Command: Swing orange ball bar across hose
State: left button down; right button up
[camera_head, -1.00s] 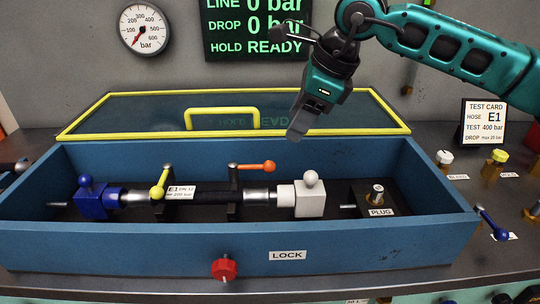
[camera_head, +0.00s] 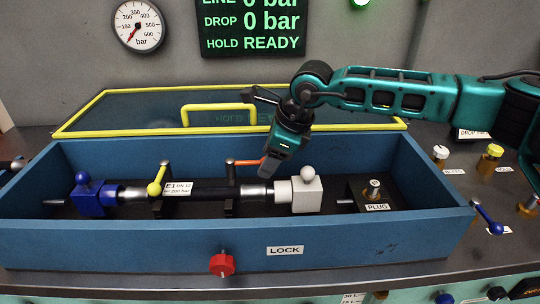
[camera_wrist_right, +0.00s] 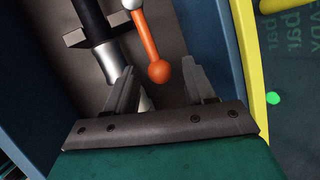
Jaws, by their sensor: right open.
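The orange ball bar (camera_head: 245,162) is a short orange rod on a post of the right clamp, above the hose. In the wrist view its orange ball (camera_wrist_right: 159,72) lies between the two open fingers of my right gripper (camera_wrist_right: 160,92), not gripped. In the head view my right gripper (camera_head: 267,168) points down at the bar's ball end and hides it. The black hose (camera_head: 210,190) lies along the blue box between a blue block (camera_head: 92,198) and a white block (camera_head: 306,194). The left clamp has a yellow ball bar (camera_head: 156,181). My left gripper is not in view.
The blue box (camera_head: 150,243) has a front wall with a red knob (camera_head: 222,264). Its yellow-framed lid (camera_head: 100,119) stands open behind it. A plug (camera_head: 375,189) sits at the box's right end. Fittings and a blue lever (camera_head: 488,218) stand on the bench at right.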

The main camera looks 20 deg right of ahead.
jog(key=shift+c, duration=0.3)
grip_shut()
dwell(0.3)
